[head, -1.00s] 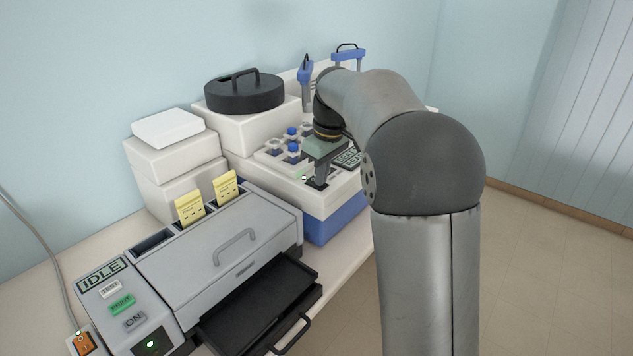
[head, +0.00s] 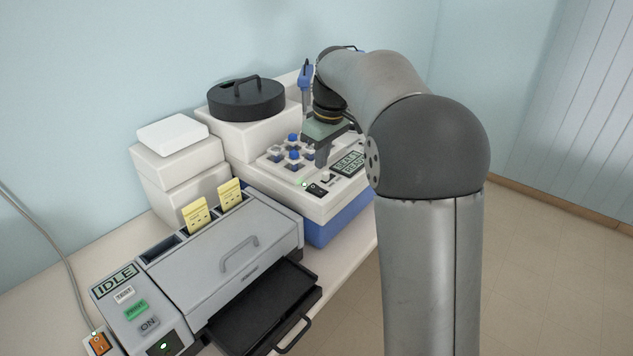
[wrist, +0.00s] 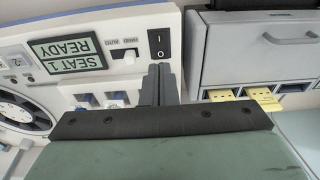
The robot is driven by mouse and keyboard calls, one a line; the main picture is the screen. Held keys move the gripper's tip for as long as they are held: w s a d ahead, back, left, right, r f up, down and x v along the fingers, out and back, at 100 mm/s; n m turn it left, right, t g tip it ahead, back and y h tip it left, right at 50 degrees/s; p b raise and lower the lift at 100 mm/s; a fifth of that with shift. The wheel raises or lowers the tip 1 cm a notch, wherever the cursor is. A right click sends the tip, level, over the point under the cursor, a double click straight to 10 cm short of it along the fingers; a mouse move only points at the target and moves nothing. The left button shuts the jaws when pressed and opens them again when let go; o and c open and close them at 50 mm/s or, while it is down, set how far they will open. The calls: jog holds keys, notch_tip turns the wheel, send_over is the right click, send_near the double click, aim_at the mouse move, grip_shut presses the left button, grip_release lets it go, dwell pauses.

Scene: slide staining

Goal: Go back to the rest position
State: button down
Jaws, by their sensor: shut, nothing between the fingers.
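My gripper (head: 322,162) is shut and empty, its fingers pointing down over the front of the white and blue stainer (head: 335,207). In the wrist view my closed fingers (wrist: 160,78) show beside the black rocker switch (wrist: 159,43) on the panel. The stainer's display (wrist: 67,54) reads "SEAT 1 READY". A small green light (head: 304,184) is lit near the switch. My forearm hides part of the stainer's right side.
The grey printer (head: 215,240) with display "IDLE" (head: 115,280) stands front left, its black tray (head: 265,300) sticking out. Two yellow cassettes (head: 197,215) stand upright in its slots. White boxes (head: 180,165) and a black lidded pot (head: 246,100) stand behind. Open floor lies right.

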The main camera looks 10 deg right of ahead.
jog(key=s+f+m, duration=0.2)
jog(key=s+f, duration=0.1)
jog(key=s, duration=0.8)
jog(key=s+f+m, duration=0.3)
jog(key=s+f, duration=0.1)
jog(key=s, duration=0.7)
jog(key=s+f+m+h, duration=0.1)
jog(key=s+f+m, duration=0.1)
jog(key=s, duration=0.9)
jog(key=shift+s+f+m, duration=0.2)
jog(key=shift+f+m, duration=0.2)
jog(key=shift+f, duration=0.35)
